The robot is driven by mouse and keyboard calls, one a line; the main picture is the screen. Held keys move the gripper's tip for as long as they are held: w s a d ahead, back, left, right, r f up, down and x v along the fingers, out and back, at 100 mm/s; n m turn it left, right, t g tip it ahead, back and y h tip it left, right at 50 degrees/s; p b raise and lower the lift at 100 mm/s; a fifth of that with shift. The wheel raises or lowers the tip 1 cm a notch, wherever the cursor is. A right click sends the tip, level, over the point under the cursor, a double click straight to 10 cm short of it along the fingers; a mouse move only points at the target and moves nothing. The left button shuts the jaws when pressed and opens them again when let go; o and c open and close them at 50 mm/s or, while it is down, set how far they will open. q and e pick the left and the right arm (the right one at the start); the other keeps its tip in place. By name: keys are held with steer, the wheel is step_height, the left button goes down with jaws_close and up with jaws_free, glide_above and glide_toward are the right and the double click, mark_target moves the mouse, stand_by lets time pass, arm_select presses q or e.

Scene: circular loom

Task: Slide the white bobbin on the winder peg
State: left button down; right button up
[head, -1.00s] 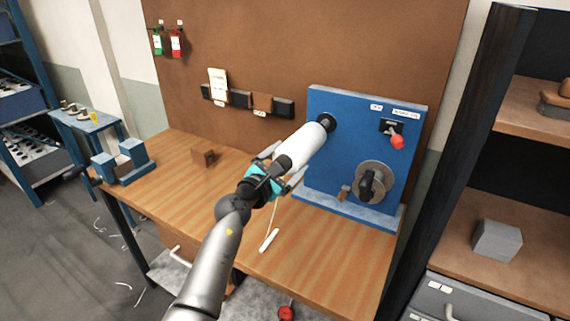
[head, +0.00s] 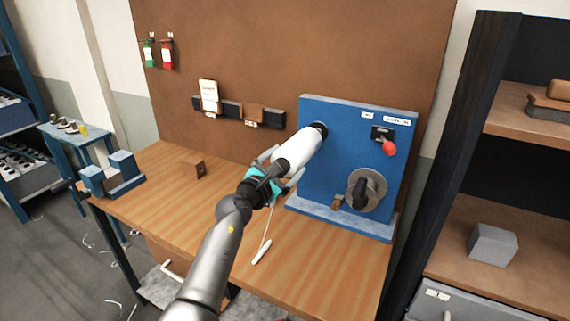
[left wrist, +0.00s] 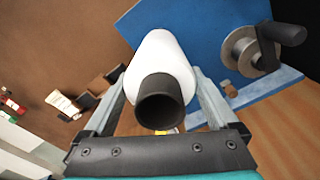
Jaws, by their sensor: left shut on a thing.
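The white bobbin (head: 298,152) is a white cylinder with a dark hollow core end (left wrist: 160,103) facing me. My left gripper (head: 284,165) is shut on the bobbin, with a finger along each side of it in the left wrist view (left wrist: 163,80). The bobbin's far end meets the black round hub (head: 320,130) at the upper left of the blue winder panel (head: 345,155). The winder peg itself is hidden, and I cannot tell how far the bobbin is around it. My right gripper is out of view.
A metal disc with a black crank (head: 366,190) and a red knob (head: 389,148) sit on the panel right of the bobbin. A white stick on a cord (head: 262,251) lies on the wooden table (head: 325,268). A small brown block (head: 194,169) stands to the left.

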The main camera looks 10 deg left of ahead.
arm_select(q)
steer(key=shift+w+r, duration=0.1)
steer(key=shift+w, duration=0.1)
steer(key=shift+w+d+b, duration=0.1)
steer(key=shift+b, duration=0.2)
jaws_free()
steer(key=shift+f, duration=0.2)
steer(key=shift+s, duration=0.3)
steer(key=p+v, duration=0.2)
steer(key=v, duration=1.2)
steer(key=shift+s+a+r+p, duration=0.2)
steer(key=shift+s+p, duration=0.1)
steer(key=shift+p, duration=0.1)
